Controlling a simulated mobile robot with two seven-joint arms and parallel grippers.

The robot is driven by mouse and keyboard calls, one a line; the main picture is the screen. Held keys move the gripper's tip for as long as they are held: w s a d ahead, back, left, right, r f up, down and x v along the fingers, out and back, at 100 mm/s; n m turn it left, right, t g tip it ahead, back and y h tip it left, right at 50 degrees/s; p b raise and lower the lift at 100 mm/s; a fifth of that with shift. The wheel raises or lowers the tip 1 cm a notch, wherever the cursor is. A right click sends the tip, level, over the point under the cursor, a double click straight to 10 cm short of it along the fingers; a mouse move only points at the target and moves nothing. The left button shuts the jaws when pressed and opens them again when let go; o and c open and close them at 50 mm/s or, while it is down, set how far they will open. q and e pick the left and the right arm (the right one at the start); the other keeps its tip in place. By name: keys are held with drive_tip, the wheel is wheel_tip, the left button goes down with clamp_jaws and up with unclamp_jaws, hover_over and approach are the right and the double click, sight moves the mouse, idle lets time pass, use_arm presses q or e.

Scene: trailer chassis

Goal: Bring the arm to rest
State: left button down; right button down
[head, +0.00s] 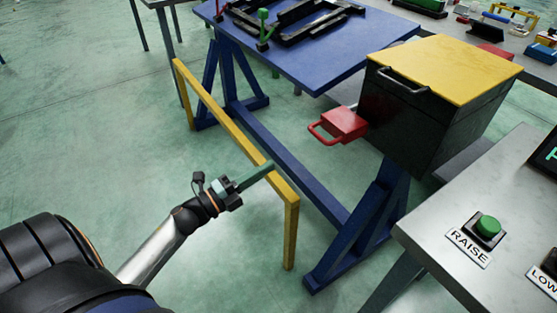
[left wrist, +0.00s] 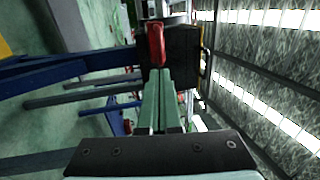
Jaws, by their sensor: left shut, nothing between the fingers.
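My left arm comes in from the lower left in the head view. Its left gripper (head: 268,167) has green fingers that are shut with nothing between them. The fingertips overlap the yellow rail (head: 232,126) in the picture; I cannot tell whether they touch it. In the left wrist view the closed green fingers (left wrist: 163,75) point toward a red block with a handle (left wrist: 156,42) and a dark box. My right gripper is not in view.
A black box with a yellow lid (head: 445,68) stands right, with the red handled block (head: 343,124) at its side. A blue table (head: 345,62) is behind. A grey console (head: 470,205) with a green button (head: 488,226) is at the lower right. Open floor lies left.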

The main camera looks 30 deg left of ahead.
use_arm(q)
drive_tip(key=shift+s+a+f, duration=0.1)
drive_tip(key=shift+s+a, duration=0.1)
drive_tip(key=shift+s, duration=0.35)
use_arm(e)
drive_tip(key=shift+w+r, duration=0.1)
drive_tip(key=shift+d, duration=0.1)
